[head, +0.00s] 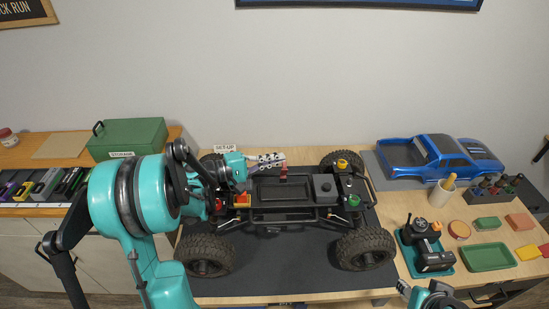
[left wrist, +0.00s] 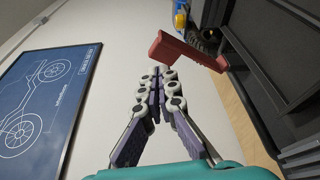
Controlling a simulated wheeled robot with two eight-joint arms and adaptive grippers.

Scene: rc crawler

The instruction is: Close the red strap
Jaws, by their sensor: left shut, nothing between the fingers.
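The red strap (head: 283,173) stands raised at the far side of the crawler's battery tray (head: 278,190). In the left wrist view the strap (left wrist: 188,52) is an L-shaped red bar, its flat arm sticking out from the dark chassis. My left gripper (head: 281,159) is shut and empty, with its fingertips right at the strap's upper end. In the left wrist view the closed fingertips (left wrist: 164,69) are just beside the bar; I cannot tell if they touch it. My right gripper (head: 404,288) shows only partly at the bottom edge.
The crawler chassis with large tyres (head: 366,249) stands on a dark mat (head: 300,284). A blue truck body (head: 430,160) lies behind right. A transmitter (head: 430,252) and small trays (head: 487,257) are at right. A green storage box (head: 128,139) stands left.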

